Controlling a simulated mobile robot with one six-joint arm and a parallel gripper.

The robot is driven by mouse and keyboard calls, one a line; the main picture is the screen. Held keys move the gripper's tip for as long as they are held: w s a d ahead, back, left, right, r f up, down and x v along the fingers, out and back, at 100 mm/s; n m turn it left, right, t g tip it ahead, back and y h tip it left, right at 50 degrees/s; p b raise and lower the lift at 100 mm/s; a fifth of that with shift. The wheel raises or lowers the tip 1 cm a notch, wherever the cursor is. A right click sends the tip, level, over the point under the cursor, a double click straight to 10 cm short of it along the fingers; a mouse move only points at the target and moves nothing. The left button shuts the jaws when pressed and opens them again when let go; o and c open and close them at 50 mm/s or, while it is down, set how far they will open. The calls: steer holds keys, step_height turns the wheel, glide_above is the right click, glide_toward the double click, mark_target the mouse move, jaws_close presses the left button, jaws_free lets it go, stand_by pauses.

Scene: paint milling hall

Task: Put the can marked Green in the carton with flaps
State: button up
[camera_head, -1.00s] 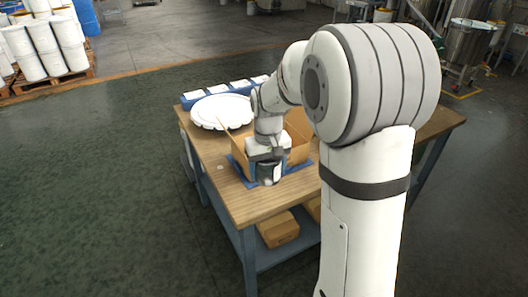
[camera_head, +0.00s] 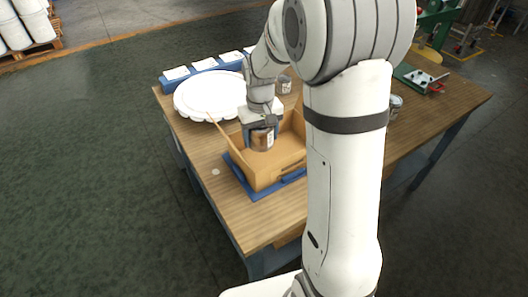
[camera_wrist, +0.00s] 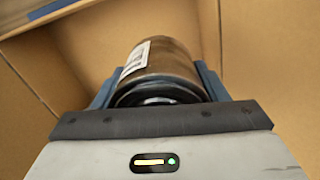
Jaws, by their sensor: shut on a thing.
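My gripper (camera_head: 262,130) is shut on a can (camera_head: 262,140) with a white label. The can also shows in the wrist view (camera_wrist: 165,60), between the blue fingers, with a brownish metal side. Its marking cannot be read. The carton with flaps (camera_head: 262,178) is an open cardboard box on a blue base on the table. The held can is over the carton's open inside, and cardboard walls surround it in the wrist view (camera_wrist: 265,60). Whether the can touches the carton's bottom cannot be told.
A white round lid-like disc (camera_head: 208,97) lies left of the carton. Behind it is a blue rack (camera_head: 190,76) with white tops. Another can (camera_head: 285,85) stands behind the carton, and one (camera_head: 395,103) stands right of my arm. The table's (camera_head: 228,215) front left is mostly clear.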

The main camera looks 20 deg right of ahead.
glide_above(260, 164)
step_height(260, 164, down, 5)
steer(key=shift+w+f, duration=0.1)
steer(key=shift+w, duration=0.05)
steer(key=shift+f, duration=1.75)
steer(key=shift+f, duration=0.2)
steer(key=o, duration=0.9)
